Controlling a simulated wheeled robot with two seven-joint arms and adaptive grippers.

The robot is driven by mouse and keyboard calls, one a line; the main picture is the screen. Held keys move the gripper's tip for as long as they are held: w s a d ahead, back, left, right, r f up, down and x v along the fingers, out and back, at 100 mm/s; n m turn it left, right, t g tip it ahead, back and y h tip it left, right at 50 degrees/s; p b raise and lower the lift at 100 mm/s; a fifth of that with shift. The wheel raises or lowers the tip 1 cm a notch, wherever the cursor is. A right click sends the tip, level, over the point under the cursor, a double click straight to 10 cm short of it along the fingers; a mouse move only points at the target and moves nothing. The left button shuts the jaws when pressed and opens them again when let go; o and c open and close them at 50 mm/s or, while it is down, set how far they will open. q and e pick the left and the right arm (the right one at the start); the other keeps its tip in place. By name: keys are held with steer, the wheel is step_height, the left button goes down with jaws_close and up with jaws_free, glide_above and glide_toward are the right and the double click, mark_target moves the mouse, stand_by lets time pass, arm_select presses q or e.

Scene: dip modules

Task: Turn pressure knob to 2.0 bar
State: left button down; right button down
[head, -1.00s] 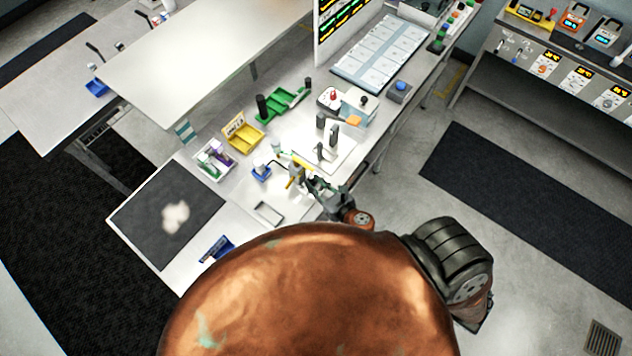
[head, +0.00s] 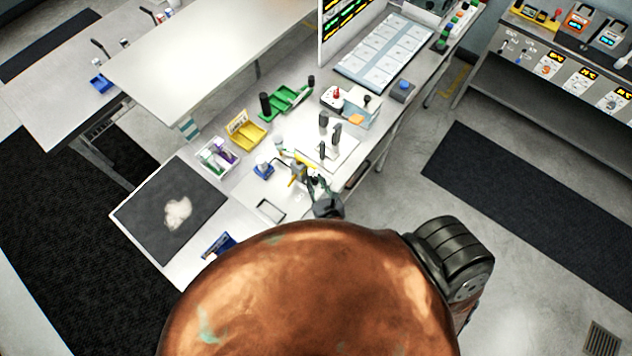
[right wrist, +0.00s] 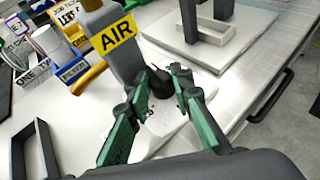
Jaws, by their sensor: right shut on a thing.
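The air regulator (right wrist: 107,40) is a grey upright body with a yellow AIR label, and it stands on the bench in the right wrist view. Its black pressure knob (right wrist: 160,84) sticks out toward the right. My right gripper (right wrist: 163,76) has its green-sided fingers closed on the knob, one finger on each side. No pressure reading is legible. In the head view the regulator (head: 298,172) is small, with my right gripper (head: 313,184) beside it. My left gripper is not in view.
A black rectangular frame (right wrist: 35,155) lies at the left in the right wrist view. A white plate with a grey stand (right wrist: 205,40) is behind the knob. Blue and yellow bins (head: 245,133) stand farther back. My copper-coloured body covers the head view's bottom.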

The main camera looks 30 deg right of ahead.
steer(key=c, duration=1.7)
jaws_free()
steer(key=shift+w, duration=0.1)
steer(key=shift+v, duration=4.05)
